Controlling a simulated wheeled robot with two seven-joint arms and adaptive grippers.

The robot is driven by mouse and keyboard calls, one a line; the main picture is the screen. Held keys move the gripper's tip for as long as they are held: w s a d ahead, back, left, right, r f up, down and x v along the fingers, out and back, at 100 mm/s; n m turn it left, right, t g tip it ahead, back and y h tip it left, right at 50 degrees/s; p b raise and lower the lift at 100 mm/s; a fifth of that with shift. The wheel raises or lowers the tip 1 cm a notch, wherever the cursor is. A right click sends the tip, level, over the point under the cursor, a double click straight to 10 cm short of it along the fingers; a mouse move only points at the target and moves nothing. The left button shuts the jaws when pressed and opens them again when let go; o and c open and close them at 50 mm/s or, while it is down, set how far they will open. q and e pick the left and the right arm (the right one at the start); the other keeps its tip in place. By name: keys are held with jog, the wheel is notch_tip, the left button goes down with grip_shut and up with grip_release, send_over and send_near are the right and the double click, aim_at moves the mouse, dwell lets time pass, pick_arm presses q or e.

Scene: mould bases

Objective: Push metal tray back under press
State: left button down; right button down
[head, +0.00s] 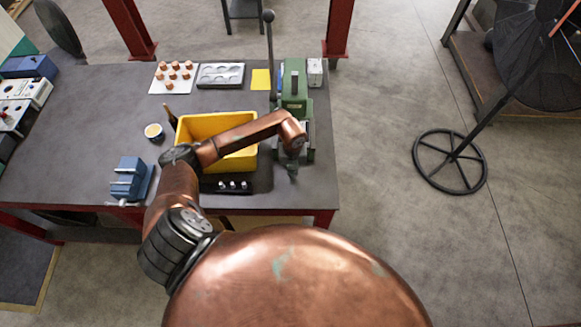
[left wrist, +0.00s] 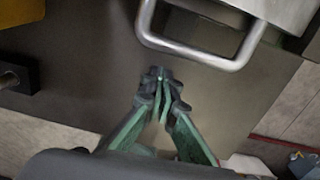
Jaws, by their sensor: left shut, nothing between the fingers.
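The green press (head: 294,95) stands at the right end of the table, with a long lever rising from it. The metal tray (head: 308,142) shows at the press's near side, mostly hidden by my arm. In the left wrist view, its U-shaped metal handle (left wrist: 195,57) sticks out over the dark tabletop. My left gripper (head: 292,174) is just in front of the press, pointing down. In the left wrist view, its fingertips (left wrist: 160,77) are shut and empty, a little short of the handle and seemingly apart from it. My right gripper is not in view.
A yellow bin (head: 185,128) stands left of the press, under my arm. A white board with copper pieces (head: 172,77), a mould plate (head: 220,66) and a yellow sheet (head: 261,79) lie behind. A blue vise (head: 130,180) sits front left. The table's right edge is close.

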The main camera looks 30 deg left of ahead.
pick_arm(q)
jog(key=r, duration=0.1)
jog(key=r+b, duration=0.1)
jog(key=r, duration=0.1)
jog(key=s+r, duration=0.1)
jog(key=r, duration=0.1)
jog(key=shift+d+r, duration=0.2)
notch_tip(320, 180, up, 5)
jog(key=shift+w+f+b, duration=0.1)
jog(key=shift+f+b, duration=0.05)
jog(key=shift+b, duration=0.45)
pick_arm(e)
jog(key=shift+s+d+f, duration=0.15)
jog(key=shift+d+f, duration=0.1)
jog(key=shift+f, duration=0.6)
